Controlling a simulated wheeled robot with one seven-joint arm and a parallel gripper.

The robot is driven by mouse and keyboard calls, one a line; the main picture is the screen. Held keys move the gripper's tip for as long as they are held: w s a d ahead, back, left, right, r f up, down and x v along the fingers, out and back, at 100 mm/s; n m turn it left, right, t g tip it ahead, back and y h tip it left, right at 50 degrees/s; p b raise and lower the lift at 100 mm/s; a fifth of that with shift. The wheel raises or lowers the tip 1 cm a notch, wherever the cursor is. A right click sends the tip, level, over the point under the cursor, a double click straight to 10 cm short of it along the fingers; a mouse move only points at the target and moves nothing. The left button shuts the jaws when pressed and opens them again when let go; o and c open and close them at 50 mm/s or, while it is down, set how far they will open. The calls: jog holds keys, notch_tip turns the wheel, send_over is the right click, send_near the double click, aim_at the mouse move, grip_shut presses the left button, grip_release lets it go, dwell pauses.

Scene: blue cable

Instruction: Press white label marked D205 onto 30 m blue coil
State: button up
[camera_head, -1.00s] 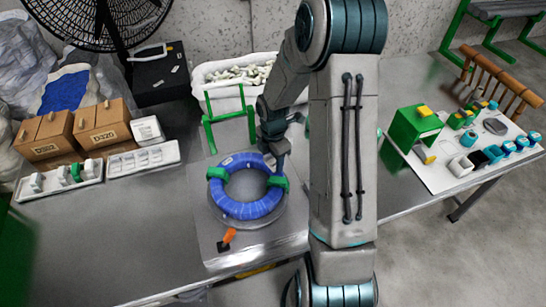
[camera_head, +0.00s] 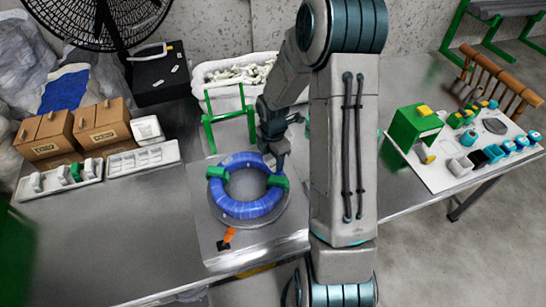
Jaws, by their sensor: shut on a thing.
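The blue coil (camera_head: 240,208) lies flat on a round grey plate on the metal bench, with a green tie on its left (camera_head: 217,172) and another on its right (camera_head: 278,181). A small pale mark shows on its upper left; I cannot read it or tell if it is the D205 label. My gripper (camera_head: 280,166) points down at the coil's upper right edge, close to the right green tie. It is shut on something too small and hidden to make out. I cannot tell whether its tips touch the coil.
An orange-and-black piece (camera_head: 228,237) sits in front of the coil. Brown boxes (camera_head: 102,125) and white trays (camera_head: 143,159) stand at the left. A white bin (camera_head: 225,98) is behind. A white board (camera_head: 443,177) with a green box and small parts is at the right.

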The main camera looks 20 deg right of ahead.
aim_at(273, 163)
jog(key=shift+f, duration=0.1)
jog(key=o, duration=1.2)
jog(key=shift+c, duration=0.2)
jog(key=shift+r+p, duration=3)
jog(key=shift+r, duration=0.55)
